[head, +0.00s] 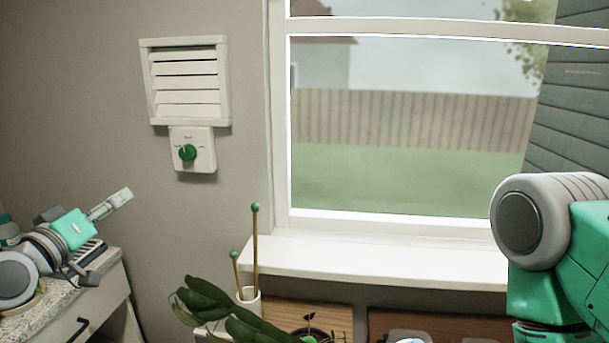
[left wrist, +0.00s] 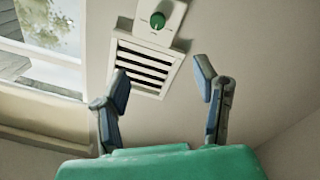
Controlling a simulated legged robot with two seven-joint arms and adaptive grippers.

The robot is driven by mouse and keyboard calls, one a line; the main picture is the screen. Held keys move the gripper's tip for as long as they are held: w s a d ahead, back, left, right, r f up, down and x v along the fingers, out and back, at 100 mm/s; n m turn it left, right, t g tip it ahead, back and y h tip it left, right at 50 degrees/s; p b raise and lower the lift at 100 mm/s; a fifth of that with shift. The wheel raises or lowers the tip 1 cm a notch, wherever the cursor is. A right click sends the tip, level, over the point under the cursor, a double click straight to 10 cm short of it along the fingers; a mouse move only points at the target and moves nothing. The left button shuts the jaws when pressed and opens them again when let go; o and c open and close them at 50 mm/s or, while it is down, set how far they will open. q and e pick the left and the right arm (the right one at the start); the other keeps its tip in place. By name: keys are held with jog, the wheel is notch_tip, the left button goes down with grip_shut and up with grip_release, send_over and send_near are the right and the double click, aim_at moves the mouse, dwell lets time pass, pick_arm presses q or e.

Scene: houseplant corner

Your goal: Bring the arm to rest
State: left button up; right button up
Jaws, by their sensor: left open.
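My left gripper (head: 110,237) is at the lower left of the head view, over the speckled counter. Its two fingers are spread and nothing is between them. In the left wrist view its fingers (left wrist: 160,68) stand apart, with the wall vent beyond them. The gripper is clear of the white vent (head: 187,82) and of the green dial (head: 188,152) below it. The vent's slats are tilted with dark gaps between them. My right arm shows at the right edge of the head view, but its gripper is out of view.
A counter (head: 60,312) with a drawer lies under the left gripper. A leafy plant (head: 225,312) and a white pot with two green-tipped sticks (head: 248,300) stand at the bottom middle. The window sill (head: 380,262) is bare.

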pick_arm(q)
jog(key=s+d+f+m+g+b, duration=0.1)
jog(key=s+d+f+g, duration=0.2)
jog(key=f, duration=0.7)
jog(key=s+d+f+m+g+b, duration=0.1)
jog(key=s+d+f+g+b, duration=0.15)
jog(key=s+f, duration=0.55)
jog(key=s+d+f+m+g+b, duration=0.15)
jog(key=f+g, duration=0.25)
jog(key=f, duration=0.9)
jog(key=s+f+m+g+y+b, duration=0.1)
jog(key=s+f+g, duration=0.3)
jog(key=s+f, duration=0.4)
jog(key=s+d+f+g+y+b, duration=0.1)
jog(key=s+f+g, duration=0.3)
jog(key=s+f, duration=0.5)
jog(key=s+b, duration=0.1)
jog(key=s, duration=0.7)
jog(key=shift+s+f+m+y, duration=0.15)
jog(key=shift+s+m+y, duration=0.1)
jog(key=shift+m+y, duration=0.15)
pick_arm(e)
notch_tip(320, 180, down, 8)
jog(key=shift+s, duration=0.35)
jog(key=shift+d, duration=0.1)
